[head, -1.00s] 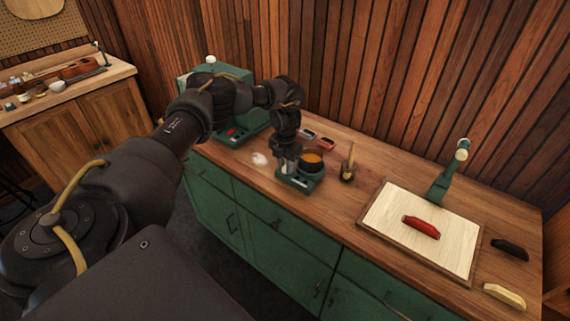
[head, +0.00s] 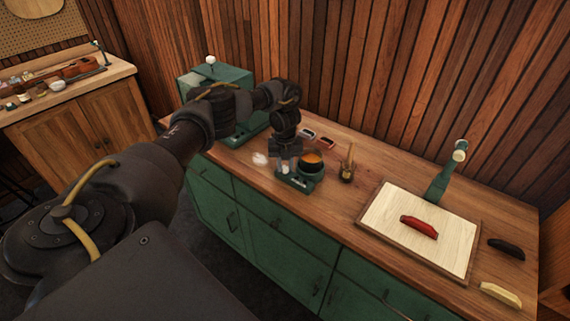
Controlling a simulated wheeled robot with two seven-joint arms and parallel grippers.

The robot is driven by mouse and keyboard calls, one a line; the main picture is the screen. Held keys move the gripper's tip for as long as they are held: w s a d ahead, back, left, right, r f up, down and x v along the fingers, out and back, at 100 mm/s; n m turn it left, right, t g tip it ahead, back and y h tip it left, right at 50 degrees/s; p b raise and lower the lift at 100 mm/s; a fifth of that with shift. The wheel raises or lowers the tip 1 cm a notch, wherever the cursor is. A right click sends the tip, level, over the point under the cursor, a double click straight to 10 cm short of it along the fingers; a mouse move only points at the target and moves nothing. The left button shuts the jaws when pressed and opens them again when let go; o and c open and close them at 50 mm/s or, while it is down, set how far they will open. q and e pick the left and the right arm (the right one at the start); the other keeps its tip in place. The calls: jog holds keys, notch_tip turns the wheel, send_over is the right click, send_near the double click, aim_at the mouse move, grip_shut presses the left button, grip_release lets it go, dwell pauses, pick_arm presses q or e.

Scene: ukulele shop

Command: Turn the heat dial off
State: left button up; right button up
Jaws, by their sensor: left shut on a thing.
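A small green heater (head: 312,182) stands on the wooden counter with a dark pot (head: 311,164) of amber-orange contents on its right part. My left arm reaches in from the left, and my left gripper (head: 286,170) points down at the left part of the heater, beside the pot. It is shut on the heat dial there. The dial itself is hidden by the fingers, so its setting cannot be seen. My right gripper is out of view.
A brush in a small pot (head: 347,172) stands right of the heater. A pale board (head: 390,228) with a red block (head: 419,227) and a green stand (head: 441,183) lie further right. A green machine (head: 238,82) stands behind my arm. A whitish patch (head: 260,159) lies left of the heater.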

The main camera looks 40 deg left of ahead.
aim_at(284, 167)
pick_arm(q)
jog(key=shift+w+n, duration=0.1)
jog(key=shift+n, duration=0.3)
jog(key=o, duration=1)
jog(key=shift+r, duration=0.35)
notch_tip(284, 167, up, 10)
jog(key=shift+a+r, duration=0.1)
